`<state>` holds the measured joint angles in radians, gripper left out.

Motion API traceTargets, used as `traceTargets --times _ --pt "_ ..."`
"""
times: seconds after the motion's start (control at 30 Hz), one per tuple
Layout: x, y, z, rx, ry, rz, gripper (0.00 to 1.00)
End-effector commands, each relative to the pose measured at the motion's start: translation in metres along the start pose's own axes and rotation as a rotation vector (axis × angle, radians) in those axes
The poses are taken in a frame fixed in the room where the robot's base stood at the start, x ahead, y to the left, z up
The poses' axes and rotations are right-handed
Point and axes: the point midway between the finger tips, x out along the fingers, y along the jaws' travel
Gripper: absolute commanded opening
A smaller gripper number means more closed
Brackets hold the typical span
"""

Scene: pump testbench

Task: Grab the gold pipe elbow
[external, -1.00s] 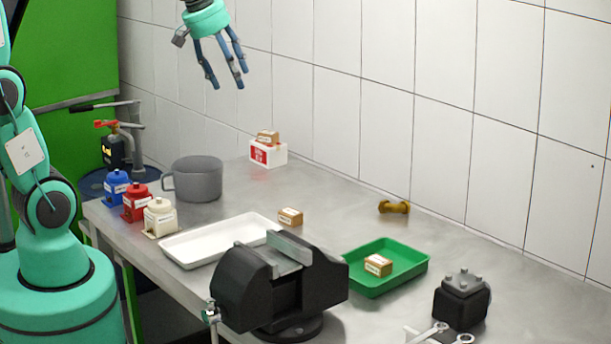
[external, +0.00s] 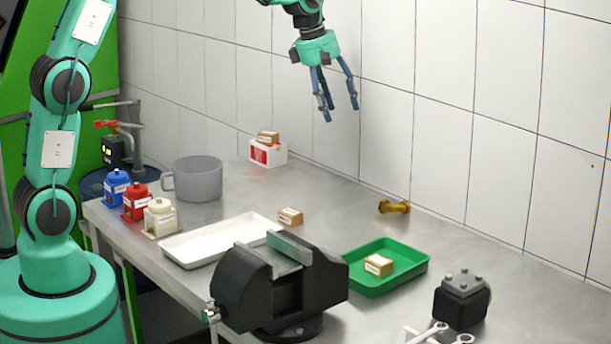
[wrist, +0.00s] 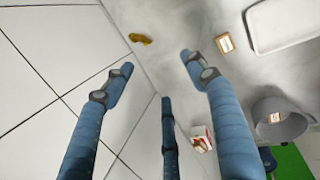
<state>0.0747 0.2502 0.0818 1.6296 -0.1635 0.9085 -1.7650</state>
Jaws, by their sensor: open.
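The gold pipe elbow (external: 394,207) lies on the metal bench near the tiled wall, behind the green tray. It also shows in the wrist view (wrist: 141,39), near the top, beyond my fingertips. My gripper (external: 338,115) is in the air above the bench, up and to the left of the elbow in the external view. Its blue fingers (wrist: 160,75) are spread and empty, well apart from the elbow. Nothing covers the elbow in either view.
A green tray (external: 358,286) holding a small box stands in front of the elbow. A black vise (external: 240,290), white tray (external: 190,248), grey pot (external: 197,181) and small box (external: 290,216) stand left. The tiled wall (external: 440,130) rises close behind the elbow.

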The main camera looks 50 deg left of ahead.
Motion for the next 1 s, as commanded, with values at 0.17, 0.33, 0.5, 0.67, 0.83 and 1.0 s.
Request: traceTargets --times 0.17,0.33,0.5,0.67,0.83,1.0 --pt "0.055 0.029 0.012 -0.182 -0.004 -0.029 0.57" --pt "0.105 0.052 0.022 -0.354 -0.005 -0.054 0.57" --pt "0.146 0.067 0.03 -0.495 -0.003 -0.072 0.57" --pt "0.168 0.075 0.034 -0.571 -0.001 -0.083 0.57" --pt "0.174 0.077 0.035 -0.595 -0.001 -0.085 0.57" --pt "0.174 0.076 0.035 -0.595 -0.001 -0.085 0.57"
